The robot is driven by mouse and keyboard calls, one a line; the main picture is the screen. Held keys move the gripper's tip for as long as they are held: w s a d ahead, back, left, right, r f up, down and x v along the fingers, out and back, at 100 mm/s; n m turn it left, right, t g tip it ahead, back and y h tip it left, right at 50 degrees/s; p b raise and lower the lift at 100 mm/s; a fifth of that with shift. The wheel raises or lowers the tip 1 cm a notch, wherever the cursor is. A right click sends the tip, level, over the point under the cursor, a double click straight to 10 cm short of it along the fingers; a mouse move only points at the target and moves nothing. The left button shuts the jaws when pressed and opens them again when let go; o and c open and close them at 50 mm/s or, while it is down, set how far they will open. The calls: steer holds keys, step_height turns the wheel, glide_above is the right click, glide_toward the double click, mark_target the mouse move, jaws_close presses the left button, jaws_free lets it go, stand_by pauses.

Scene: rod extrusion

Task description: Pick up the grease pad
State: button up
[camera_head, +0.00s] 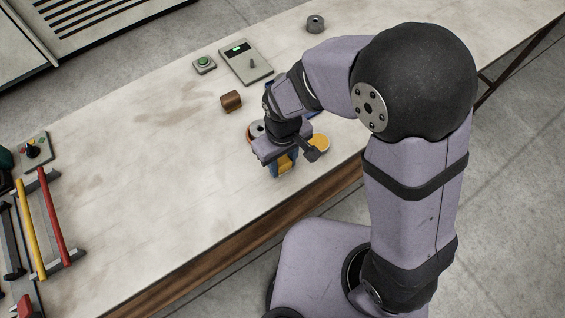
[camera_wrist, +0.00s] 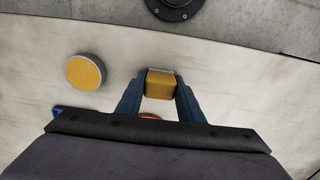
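A yellow block with a grey edge, which looks like the grease pad, sits between the two blue fingers of my gripper (camera_wrist: 161,84) in the wrist view (camera_wrist: 160,88). Both fingers meet its sides, with no clear gap. In the head view the yellow block (camera_head: 286,163) shows between the fingers, low over the front part of the bench; my gripper (camera_head: 283,165) points down there. I cannot tell whether the block touches the bench. A round yellow-topped disc with a grey rim (camera_wrist: 85,71) lies apart, beside my gripper; it also shows in the head view (camera_head: 320,143).
A reddish-rimmed round dish (camera_head: 250,133) is partly hidden behind my gripper. A rack with red and yellow bars (camera_head: 44,220) is at left. The bench's left middle is clear.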

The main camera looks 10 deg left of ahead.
mark_target(283, 161)
steer(key=shift+r, duration=0.1)
step_height(283, 161, up, 10)
steer(key=shift+f+b, duration=0.1)
steer(key=shift+b, duration=0.8)
steer(key=shift+o, duration=1.2)
steer(key=shift+c, duration=0.6)
